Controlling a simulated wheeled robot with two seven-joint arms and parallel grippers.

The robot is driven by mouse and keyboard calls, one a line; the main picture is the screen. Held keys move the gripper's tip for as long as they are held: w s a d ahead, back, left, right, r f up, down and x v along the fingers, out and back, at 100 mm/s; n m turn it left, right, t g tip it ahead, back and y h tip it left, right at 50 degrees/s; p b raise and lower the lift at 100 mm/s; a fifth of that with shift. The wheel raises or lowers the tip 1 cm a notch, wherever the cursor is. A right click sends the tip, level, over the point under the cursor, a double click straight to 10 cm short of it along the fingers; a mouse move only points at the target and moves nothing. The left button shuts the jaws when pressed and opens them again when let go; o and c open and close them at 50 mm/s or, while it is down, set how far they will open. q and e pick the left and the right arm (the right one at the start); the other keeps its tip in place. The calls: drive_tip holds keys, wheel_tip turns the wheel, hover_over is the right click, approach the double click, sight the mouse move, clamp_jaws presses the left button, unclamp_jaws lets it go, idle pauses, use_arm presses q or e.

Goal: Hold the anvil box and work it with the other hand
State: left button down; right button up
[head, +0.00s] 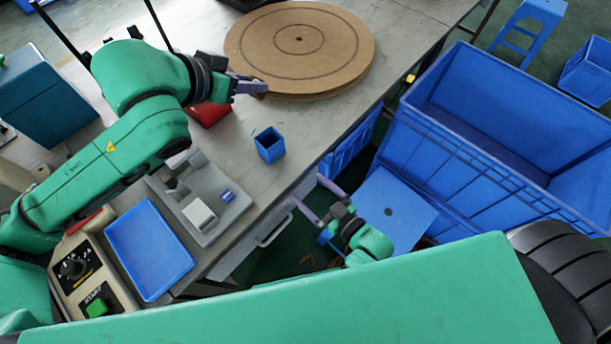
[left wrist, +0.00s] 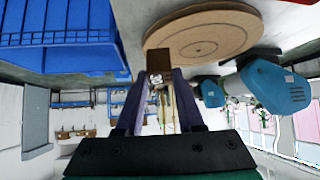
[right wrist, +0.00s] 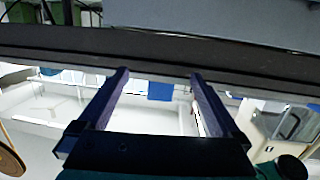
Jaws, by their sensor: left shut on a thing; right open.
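My left gripper (head: 248,87) is shut on a small brown block, near the left edge of the round wooden disc. In the left wrist view the brown block (left wrist: 159,60) sits between the fingertips of the left gripper (left wrist: 159,74). I cannot tell for certain whether this block is the anvil box. My right gripper (head: 308,188) is open and empty beside the table's front edge, well apart from the block. Its spread fingers also show in the right wrist view (right wrist: 159,75), with nothing between them.
The round disc (head: 298,40) lies on the grey table (head: 235,180). A small blue cup (head: 269,146), a grey fixture (head: 210,225), a blue tray (head: 148,250) and a control box with a green button (head: 97,307) are nearby. A large blue crate (head: 480,160) stands right.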

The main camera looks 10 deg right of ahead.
drive_tip(key=t+y, duration=0.1)
approach(277, 151)
drive_tip(key=x, duration=1.1)
drive_tip(key=shift+w+r, duration=0.1)
drive_tip(key=c, duration=1.3)
use_arm(q)
wheel_tip(277, 151, down, 11)
drive_tip(key=a, duration=0.1)
drive_tip(key=shift+w+a, duration=0.25)
drive_tip(key=shift+c, duration=2.2)
unclamp_jaws()
drive_tip(key=shift+r, duration=0.15)
wheel_tip(277, 151, up, 10)
